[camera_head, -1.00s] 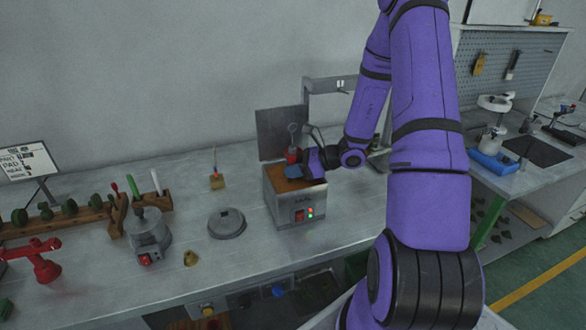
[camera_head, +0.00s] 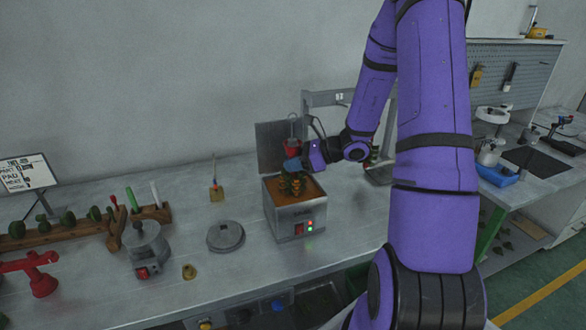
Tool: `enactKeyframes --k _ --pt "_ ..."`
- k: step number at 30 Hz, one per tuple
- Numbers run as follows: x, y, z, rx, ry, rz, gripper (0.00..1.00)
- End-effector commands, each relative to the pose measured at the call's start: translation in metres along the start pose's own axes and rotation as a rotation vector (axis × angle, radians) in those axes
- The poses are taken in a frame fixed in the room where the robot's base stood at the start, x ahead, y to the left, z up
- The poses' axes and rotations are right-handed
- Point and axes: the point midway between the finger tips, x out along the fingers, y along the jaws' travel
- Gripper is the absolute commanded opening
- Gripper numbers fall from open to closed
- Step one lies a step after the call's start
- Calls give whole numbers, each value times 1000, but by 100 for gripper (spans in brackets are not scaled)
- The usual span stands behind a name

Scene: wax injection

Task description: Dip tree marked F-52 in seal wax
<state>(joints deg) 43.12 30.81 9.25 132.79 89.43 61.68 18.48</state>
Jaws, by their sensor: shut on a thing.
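My gripper (camera_head: 294,163) is over the open wax pot and is shut on a wax tree. The tree (camera_head: 292,185) hangs upright below the gripper, green and brownish, with its lower part at the wax surface; I cannot tell how deep it reaches. A red part shows just above the gripper. No F-52 mark is readable.
A round grey lid (camera_head: 225,237) lies left of the pot. A grey melting pot (camera_head: 146,248), a brush on a stand (camera_head: 216,192) and a wooden rack (camera_head: 60,228) with green pieces are farther left. A grey stand (camera_head: 378,174) is behind my wrist.

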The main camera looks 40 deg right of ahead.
Motion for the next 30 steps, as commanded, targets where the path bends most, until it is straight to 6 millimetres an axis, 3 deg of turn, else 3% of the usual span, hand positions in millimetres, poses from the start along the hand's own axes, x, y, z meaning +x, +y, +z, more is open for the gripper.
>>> enactKeyframes --k 30 --pt "-25 0 61 -3 -1 -1 0"
